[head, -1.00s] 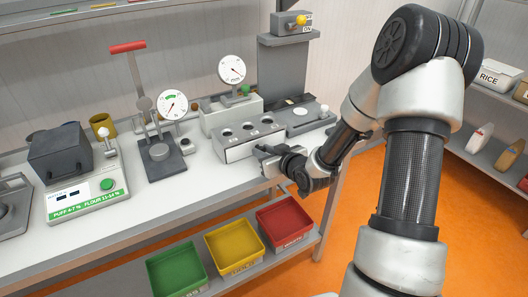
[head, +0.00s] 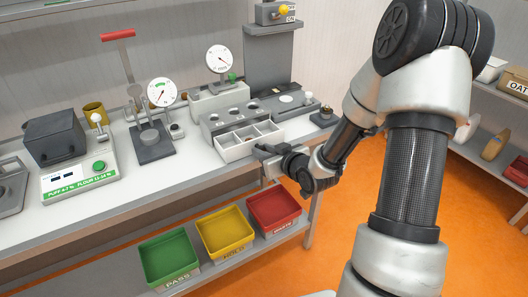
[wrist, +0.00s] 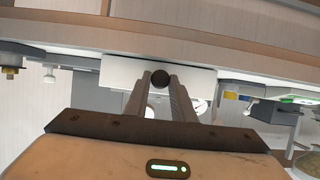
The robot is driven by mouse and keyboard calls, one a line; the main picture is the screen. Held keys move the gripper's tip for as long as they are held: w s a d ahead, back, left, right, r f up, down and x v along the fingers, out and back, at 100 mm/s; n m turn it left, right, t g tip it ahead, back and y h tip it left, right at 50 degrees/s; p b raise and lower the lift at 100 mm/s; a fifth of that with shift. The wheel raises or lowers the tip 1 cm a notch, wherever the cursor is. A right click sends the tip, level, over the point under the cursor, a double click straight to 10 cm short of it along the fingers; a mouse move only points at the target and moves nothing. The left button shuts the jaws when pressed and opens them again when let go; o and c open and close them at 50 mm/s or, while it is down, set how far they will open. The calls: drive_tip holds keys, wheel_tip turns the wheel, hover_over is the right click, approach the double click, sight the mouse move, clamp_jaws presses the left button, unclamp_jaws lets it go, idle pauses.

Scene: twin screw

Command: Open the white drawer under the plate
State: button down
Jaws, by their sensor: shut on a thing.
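The white drawer (head: 235,153) is pulled out from under the grey plate (head: 228,118) with round holes, and its divided compartments show from above. My gripper (head: 262,149) is at the drawer's front. In the wrist view the white drawer front (wrist: 122,72) lies just beyond the fingers. There my gripper (wrist: 160,84) is shut on the drawer's dark round knob (wrist: 160,77), which sits between the fingertips.
A dial gauge (head: 161,92) on a stand and a scale (head: 80,177) stand on the bench to the left. Green (head: 168,258), yellow (head: 224,233) and red (head: 273,210) bins sit on the shelf below. Open floor lies to the right.

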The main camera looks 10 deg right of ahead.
drive_tip(key=c, duration=1.5)
unclamp_jaws()
drive_tip(key=shift+w, duration=0.1)
drive_tip(key=shift+p+v, duration=8.3)
drive_tip(key=shift+v, duration=0.4)
